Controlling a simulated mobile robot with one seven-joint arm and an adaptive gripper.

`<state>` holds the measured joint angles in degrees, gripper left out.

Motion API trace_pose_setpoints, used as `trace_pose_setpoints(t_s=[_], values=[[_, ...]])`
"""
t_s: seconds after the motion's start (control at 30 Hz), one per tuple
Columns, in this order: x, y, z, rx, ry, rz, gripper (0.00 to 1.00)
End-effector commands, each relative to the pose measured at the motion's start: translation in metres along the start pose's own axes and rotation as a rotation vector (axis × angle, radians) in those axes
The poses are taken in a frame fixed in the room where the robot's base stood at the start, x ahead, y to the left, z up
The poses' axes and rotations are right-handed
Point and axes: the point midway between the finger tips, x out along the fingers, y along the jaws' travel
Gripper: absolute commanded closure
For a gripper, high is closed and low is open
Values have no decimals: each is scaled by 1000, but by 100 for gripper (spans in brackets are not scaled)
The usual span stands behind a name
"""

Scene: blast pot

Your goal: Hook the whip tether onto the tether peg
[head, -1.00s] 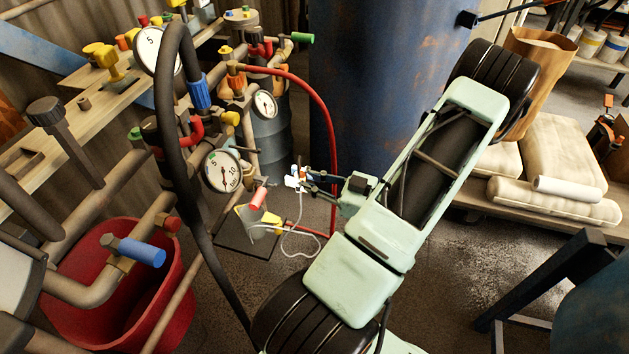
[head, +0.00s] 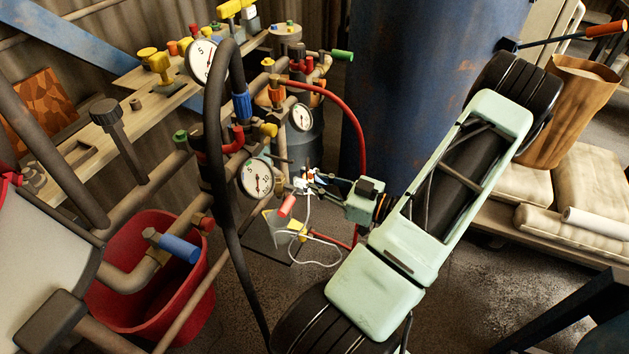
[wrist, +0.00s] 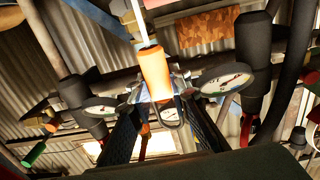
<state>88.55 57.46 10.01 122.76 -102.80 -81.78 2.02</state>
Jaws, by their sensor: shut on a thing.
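My gripper (head: 309,184) is shut on the whip tether's orange sleeve (wrist: 154,72), which stands between the dark fingers in the wrist view. A white cord (wrist: 137,22) runs from the sleeve's top edge, and a thin grey loop (wrist: 169,114) shows at its other end. In the head view the white tether (head: 316,262) hangs slack below the gripper in a loop near the floor. A pinkish-red cylinder (head: 287,206) is just left of and below the gripper. I cannot tell which part is the tether peg, or whether the loop touches anything.
The pipe manifold with gauges (head: 257,178) stands close left of the gripper. A thick black hose (head: 214,160) and a red hose (head: 361,130) arch nearby. A blue tank (head: 410,70) stands behind. A red bucket (head: 130,310) is at lower left.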

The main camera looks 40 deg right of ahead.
Motion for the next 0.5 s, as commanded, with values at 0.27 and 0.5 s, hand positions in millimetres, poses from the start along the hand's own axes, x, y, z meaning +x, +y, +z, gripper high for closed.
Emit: trace_pose_setpoints(t_s=[0.27, 0.5], values=[[18, -2, 2, 0, 1, -2, 100], [32, -2, 3, 0, 1, -1, 100]])
